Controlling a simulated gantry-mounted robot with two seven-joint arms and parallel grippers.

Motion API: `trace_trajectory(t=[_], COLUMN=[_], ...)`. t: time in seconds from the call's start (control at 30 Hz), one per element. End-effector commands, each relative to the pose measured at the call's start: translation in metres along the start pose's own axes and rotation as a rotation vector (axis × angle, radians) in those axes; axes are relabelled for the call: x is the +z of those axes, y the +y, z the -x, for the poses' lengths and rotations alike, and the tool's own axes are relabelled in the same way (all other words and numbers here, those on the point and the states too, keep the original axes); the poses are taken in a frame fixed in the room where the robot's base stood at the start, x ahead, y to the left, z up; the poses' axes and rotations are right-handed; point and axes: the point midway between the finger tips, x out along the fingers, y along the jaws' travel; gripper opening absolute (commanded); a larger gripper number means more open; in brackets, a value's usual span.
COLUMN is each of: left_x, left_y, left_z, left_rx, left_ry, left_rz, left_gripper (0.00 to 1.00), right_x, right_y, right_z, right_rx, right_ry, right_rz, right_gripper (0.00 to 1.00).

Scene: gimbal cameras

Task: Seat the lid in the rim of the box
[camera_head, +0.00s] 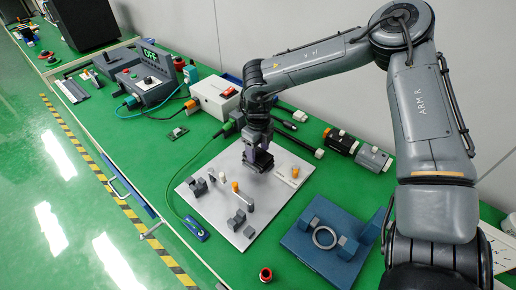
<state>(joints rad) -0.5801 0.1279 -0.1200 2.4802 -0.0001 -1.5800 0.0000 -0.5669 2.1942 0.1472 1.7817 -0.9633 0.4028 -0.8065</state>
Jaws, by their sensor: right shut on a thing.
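My right gripper (257,160) points down over the back part of a light grey plate (215,213). It is shut on a small dark part, which is mostly hidden by the fingers; I cannot tell from this view whether it is the lid. A white box (214,97) with an orange fitting stands on the green bench behind and left of the gripper, apart from it. I cannot make out an open rim on any box, so which one takes the lid is unclear. My left gripper is not in view.
The grey plate carries small dark blocks (236,220), pegs and a lever (243,197). A blue plate (303,249) with a pale ring (324,237) lies to the right. A grey control unit (147,82) stands at the back left. Cables and cylindrical tools (341,141) line the wall.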

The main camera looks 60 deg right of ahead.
Motion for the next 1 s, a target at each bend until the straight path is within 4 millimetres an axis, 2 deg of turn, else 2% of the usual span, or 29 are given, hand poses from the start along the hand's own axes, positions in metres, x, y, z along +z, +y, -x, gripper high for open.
trace_trajectory(t=[0.3,0.33,0.5,0.83,1.0], left_x=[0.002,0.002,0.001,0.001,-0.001], left_y=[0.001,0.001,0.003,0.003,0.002], left_z=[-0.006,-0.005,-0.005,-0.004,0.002], left_rx=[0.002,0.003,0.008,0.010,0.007], left_ry=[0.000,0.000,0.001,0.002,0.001], left_rz=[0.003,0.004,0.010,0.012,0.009], left_gripper=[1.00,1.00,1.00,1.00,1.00], right_x=[0.000,0.000,0.000,0.000,0.000], right_y=[0.000,0.000,0.000,0.000,0.000], right_z=[-0.009,-0.007,-0.007,-0.005,0.011], right_rx=[-0.001,-0.001,0.000,0.000,-0.001], right_ry=[0.000,0.000,0.000,0.000,-0.001], right_rz=[0.000,0.000,0.000,0.000,0.000], right_gripper=[0.26,0.65,0.90,0.90,0.90])
